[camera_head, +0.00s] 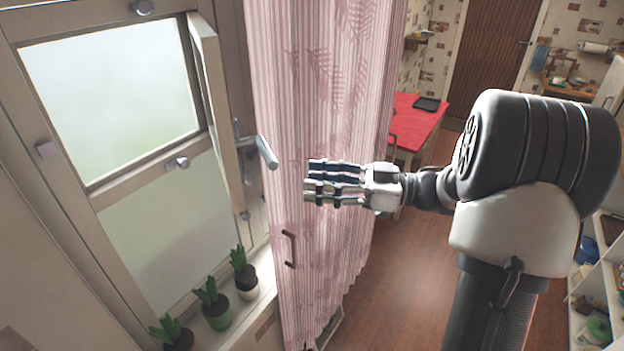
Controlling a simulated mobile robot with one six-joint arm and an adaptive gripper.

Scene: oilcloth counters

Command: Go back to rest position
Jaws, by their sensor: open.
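My gripper (312,182) is open and empty. It points left, at about mid-height in the view, in front of the pink striped curtain (322,90). Whether its fingertips touch the curtain cannot be told. A window sash (213,95) with a grey handle (266,152) stands ajar left of my gripper, with a gap between the handle and my fingertips. My arm reaches in from the right and hides part of the floor and room behind it.
Several potted plants (218,318) stand on the windowsill (262,262) at lower left. A red table (415,125) with a dark tray (427,104) is behind the curtain. White shelves (592,262) stand at the right edge. Brown floor (400,275) lies open below my arm.

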